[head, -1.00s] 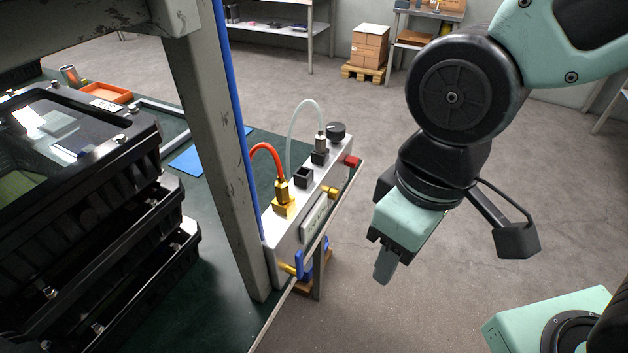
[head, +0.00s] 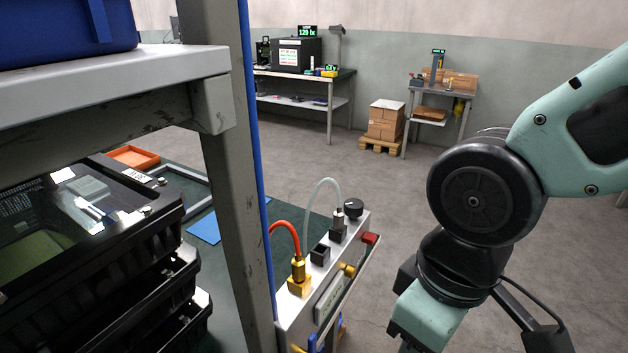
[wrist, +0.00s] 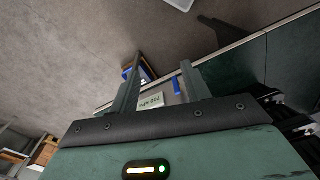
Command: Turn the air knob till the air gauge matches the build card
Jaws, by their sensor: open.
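A grey fitting panel (head: 290,325) stands at the right edge of the green-topped bench. It has a black knob (head: 354,208) at its far end, a red knob (head: 370,238) and a brass-coloured knob (head: 347,270) on its outer side. Which one is the air knob I cannot tell. A pale gauge display (head: 328,300) sits on its side face; it also shows in the wrist view (wrist: 151,101), rotated, with kPa digits hard to read. My gripper (wrist: 160,80) is open and empty, apart from the panel; its fingertips are mostly cut off in the head view. I cannot pick out the build card.
A grey post (head: 232,190) and shelf (head: 110,85) stand left of the panel. Black housings (head: 120,270) are stacked on the bench. An orange hose (head: 284,230) and clear hose (head: 318,190) rise from the panel. The floor right of it is open.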

